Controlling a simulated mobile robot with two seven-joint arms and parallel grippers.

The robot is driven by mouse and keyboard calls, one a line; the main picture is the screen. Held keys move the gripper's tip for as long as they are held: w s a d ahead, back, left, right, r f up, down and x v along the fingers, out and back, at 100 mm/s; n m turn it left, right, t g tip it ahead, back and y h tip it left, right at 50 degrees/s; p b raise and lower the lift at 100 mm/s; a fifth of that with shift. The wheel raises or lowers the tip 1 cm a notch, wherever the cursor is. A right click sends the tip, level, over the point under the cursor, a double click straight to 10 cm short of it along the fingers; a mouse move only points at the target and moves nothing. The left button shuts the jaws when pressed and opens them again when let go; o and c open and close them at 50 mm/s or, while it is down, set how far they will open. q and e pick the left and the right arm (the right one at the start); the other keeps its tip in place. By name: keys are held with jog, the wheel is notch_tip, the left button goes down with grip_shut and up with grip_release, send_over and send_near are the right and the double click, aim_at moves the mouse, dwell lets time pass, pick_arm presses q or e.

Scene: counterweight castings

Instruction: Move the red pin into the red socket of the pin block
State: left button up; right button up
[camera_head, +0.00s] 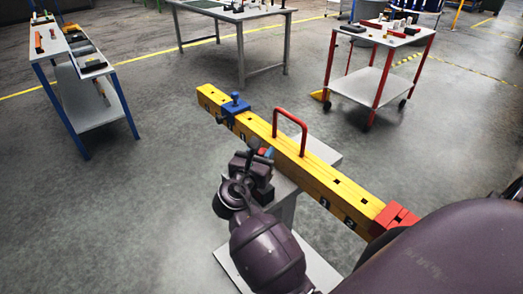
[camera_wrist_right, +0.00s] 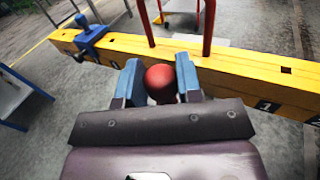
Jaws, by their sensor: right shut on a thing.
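The red pin shows in the right wrist view as a round red knob (camera_wrist_right: 160,80) between my right gripper's blue-tipped fingers (camera_wrist_right: 158,84). My right gripper (camera_head: 262,153) is shut on it, beside the middle of the long yellow beam (camera_head: 335,184). The pin's lower part is hidden, so I cannot tell whether it touches the beam. A red block (camera_head: 397,217), likely the red socket, sits on the beam's near right end. A blue block with a blue knob (camera_head: 234,104) sits near its far left end. My left gripper is not in view.
A red handle (camera_head: 304,132) stands up from the beam close to my right gripper. The beam rests on a grey stand (camera_head: 322,150). A blue-legged bench (camera_head: 97,99), a grey table (camera_head: 262,47) and a red cart (camera_head: 366,80) stand farther off, with clear floor between.

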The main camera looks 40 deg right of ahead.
jog(key=shift+f+b, duration=0.75)
jog(key=shift+f, duration=1.85)
jog(key=shift+f+b, duration=0.4)
jog(key=shift+f, duration=0.6)
jog(key=shift+f, duration=0.1)
jog(key=o, duration=1)
jog(key=shift+o, duration=0.2)
